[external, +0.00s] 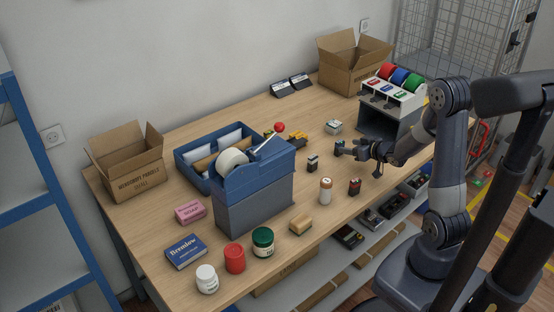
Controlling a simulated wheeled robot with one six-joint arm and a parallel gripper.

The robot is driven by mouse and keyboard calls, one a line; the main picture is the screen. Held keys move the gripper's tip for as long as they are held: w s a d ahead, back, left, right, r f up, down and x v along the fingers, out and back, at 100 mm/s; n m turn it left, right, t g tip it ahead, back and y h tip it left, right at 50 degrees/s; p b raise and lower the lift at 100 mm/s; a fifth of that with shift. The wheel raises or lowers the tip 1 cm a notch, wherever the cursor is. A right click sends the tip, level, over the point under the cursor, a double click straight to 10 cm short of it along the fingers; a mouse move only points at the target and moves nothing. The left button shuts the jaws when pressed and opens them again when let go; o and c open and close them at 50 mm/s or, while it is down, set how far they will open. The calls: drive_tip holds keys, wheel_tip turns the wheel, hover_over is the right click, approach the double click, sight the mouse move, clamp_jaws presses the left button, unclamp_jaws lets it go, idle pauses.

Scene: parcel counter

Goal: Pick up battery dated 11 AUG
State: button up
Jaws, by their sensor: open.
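Two small block-shaped items that look like batteries stand on the wooden table: a dark one with a pale top (312,163) and a black and red one (354,187) nearer the front edge. No date can be read on either, so I cannot tell which is dated 11 AUG. My gripper (357,160) is open and appears empty, its fingers spread above the table. It is to the right of the dark item and above and behind the black and red one in the picture.
A blue-and-grey box (255,195), a tape-roll dispenser (393,108) and cardboard boxes (130,165) stand around. Jars and small packs fill the front left. Bare table lies between the small items.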

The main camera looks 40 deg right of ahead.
sight(342, 144)
drive_tip(key=shift+p+x, duration=0.4)
drive_tip(key=shift+x, duration=2.65)
drive_tip(key=shift+r, duration=0.1)
drive_tip(key=c, duration=1.1)
